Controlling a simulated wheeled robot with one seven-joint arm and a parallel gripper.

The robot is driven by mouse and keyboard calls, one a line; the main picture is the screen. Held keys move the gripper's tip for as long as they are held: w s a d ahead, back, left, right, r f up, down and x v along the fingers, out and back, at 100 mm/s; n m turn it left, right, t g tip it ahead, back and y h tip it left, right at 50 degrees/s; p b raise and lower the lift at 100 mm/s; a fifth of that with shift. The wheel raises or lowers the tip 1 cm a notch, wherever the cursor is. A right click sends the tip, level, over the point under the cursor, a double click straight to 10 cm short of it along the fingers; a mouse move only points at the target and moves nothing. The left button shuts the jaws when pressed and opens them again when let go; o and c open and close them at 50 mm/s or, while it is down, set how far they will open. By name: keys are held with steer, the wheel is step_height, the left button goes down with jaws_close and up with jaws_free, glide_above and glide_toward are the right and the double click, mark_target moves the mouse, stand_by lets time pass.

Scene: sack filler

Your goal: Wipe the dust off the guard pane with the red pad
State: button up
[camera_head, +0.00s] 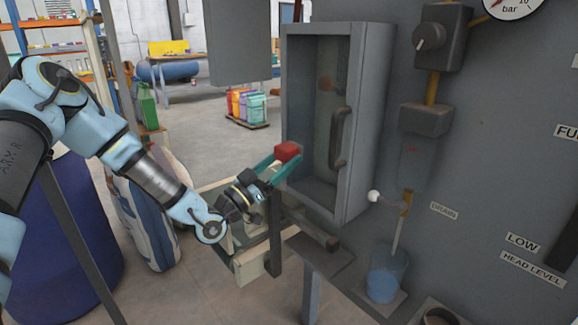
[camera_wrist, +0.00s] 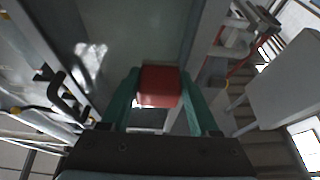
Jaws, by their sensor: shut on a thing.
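My gripper (camera_head: 278,165) is shut on the red pad (camera_head: 288,151), which shows between its two green fingers in the wrist view (camera_wrist: 158,86). The guard pane (camera_head: 328,62) is a dull, see-through sheet in a grey frame, with a dark handle (camera_head: 340,138) on its right side. A faint brownish patch (camera_head: 326,84) shows on the pane's upper part. The pad is at the left edge of the frame, lower than that patch. I cannot tell whether the pad touches the frame or pane. In the wrist view the pane (camera_wrist: 135,30) lies beyond the pad.
A white-tipped lever (camera_head: 374,196) and a cup of blue liquid (camera_head: 386,275) are right of the pane. A grey post and ledge (camera_head: 312,250) stand below it. A blue drum (camera_head: 65,235) and a sack (camera_head: 150,220) are at left.

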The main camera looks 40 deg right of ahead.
steer(key=shift+w+d+r, duration=0.1)
steer(key=shift+w, duration=0.5)
steer(key=shift+r, duration=0.75)
steer(key=shift+s+a+f, duration=0.1)
steer(key=shift+s+a, duration=0.05)
steer(key=shift+s, duration=0.7)
steer(key=shift+s+a+f, duration=0.1)
steer(key=shift+s, duration=0.75)
steer(key=shift+s+a+b, duration=0.1)
steer(key=shift+s+b, duration=1.65)
steer(key=shift+s, duration=0.4)
steer(key=shift+w+d+b, duration=0.15)
steer(key=shift+w+b, duration=0.25)
steer(key=shift+w, duration=1.55)
steer(key=shift+w+d+b, duration=0.15)
steer(key=shift+w+b, duration=0.25)
steer(key=shift+w, duration=1.5)
steer(key=shift+w+a, duration=0.15)
steer(key=shift+a, duration=0.35)
steer(key=shift+a+b, duration=0.35)
steer(key=shift+a, duration=2.2)
